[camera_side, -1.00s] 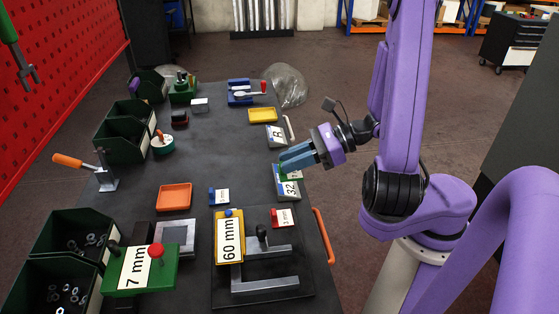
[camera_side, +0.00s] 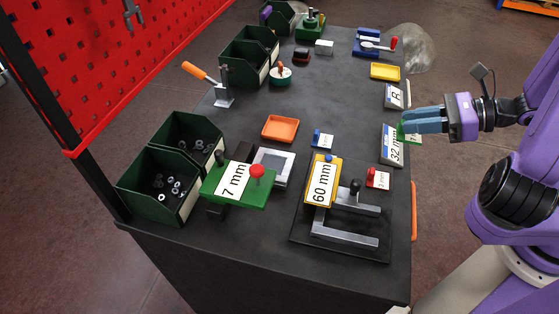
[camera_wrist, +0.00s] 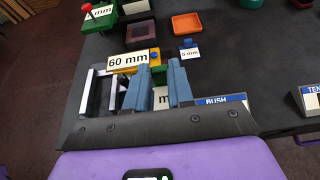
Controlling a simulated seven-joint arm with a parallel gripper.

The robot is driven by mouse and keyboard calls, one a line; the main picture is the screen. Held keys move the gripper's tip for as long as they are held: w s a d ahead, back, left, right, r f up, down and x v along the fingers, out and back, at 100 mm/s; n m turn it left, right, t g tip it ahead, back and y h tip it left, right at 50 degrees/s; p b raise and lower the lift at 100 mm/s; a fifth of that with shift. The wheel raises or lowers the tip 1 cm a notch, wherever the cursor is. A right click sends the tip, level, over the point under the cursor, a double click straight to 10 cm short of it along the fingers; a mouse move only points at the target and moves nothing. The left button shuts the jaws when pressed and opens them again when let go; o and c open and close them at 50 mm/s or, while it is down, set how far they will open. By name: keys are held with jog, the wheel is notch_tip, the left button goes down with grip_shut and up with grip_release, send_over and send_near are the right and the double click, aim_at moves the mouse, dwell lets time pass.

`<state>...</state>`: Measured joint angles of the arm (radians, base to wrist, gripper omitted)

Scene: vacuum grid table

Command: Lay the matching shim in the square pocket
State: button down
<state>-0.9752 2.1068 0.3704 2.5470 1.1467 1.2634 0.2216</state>
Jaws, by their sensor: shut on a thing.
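My gripper (camera_side: 405,124) is shut on a small green piece (camera_side: 412,137) beside the 32 mm sign; the fingers hide much of it. In the wrist view my gripper (camera_wrist: 159,68) shows a little green between its fingers. A blue 5 mm shim (camera_side: 322,140) and a red 3 mm shim (camera_side: 378,178) lie on the table. A grey metal block with a square recess (camera_side: 289,168) sits behind the green 7 mm plate (camera_side: 232,180) with its red knob. The yellow 60 mm plate (camera_side: 321,183) lies right of the block.
The 32 mm sign (camera_side: 389,152) stands at the table's right edge, under my gripper. An orange tray (camera_side: 280,128) lies mid-table. Green bins (camera_side: 150,203) line the left side. A grey fork-shaped fixture (camera_side: 345,235) fills the front right. The table (camera_side: 330,95) behind the orange tray is mostly bare.

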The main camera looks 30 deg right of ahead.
jog(key=w+a, duration=1)
jog(key=w, duration=0.3)
jog(key=w+a+f, duration=0.2)
jog(key=a, duration=1.2)
jog(key=shift+a+f, duration=0.2)
jog(key=shift+f, duration=4)
jog(key=c, duration=1)
grip_release()
jog(key=shift+f, duration=0.15)
